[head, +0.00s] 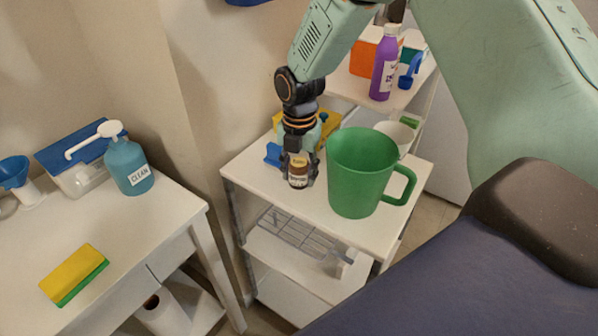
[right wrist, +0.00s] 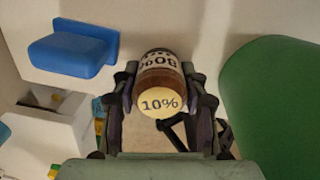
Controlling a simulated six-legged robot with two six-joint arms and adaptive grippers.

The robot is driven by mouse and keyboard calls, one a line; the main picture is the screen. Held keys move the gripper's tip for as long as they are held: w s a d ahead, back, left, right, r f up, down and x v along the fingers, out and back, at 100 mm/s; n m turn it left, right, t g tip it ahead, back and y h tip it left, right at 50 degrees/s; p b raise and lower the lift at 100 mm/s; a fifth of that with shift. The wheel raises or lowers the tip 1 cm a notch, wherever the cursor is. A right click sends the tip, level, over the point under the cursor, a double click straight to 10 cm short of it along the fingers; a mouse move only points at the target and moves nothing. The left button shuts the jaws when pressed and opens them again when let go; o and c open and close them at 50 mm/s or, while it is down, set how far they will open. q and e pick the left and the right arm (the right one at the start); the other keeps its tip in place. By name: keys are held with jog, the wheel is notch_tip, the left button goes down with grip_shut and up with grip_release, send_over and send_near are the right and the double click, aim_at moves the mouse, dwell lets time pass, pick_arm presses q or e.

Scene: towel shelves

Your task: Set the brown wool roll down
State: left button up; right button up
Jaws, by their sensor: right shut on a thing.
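The brown wool roll (head: 298,179) looks like a small brown cylinder with a white label, upright at the top of the white shelf unit (head: 240,174). In the right wrist view the roll (right wrist: 161,82) shows a pale yellow end marked "10%". My right gripper (head: 299,168) points down and is shut on it, a finger on each side; the fingers (right wrist: 160,72) also show in the right wrist view. I cannot tell whether its base touches the shelf. My left gripper is not in view.
A large green mug (head: 352,177) stands close on the right, and a blue object (head: 273,154) on the left. A white cup (head: 398,134) and yellow items are behind. The shelf's front strip is clear. A purple bottle (head: 384,70) stands on a farther shelf.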

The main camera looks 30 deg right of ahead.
jog(key=shift+w, duration=0.1)
jog(key=shift+c, duration=1)
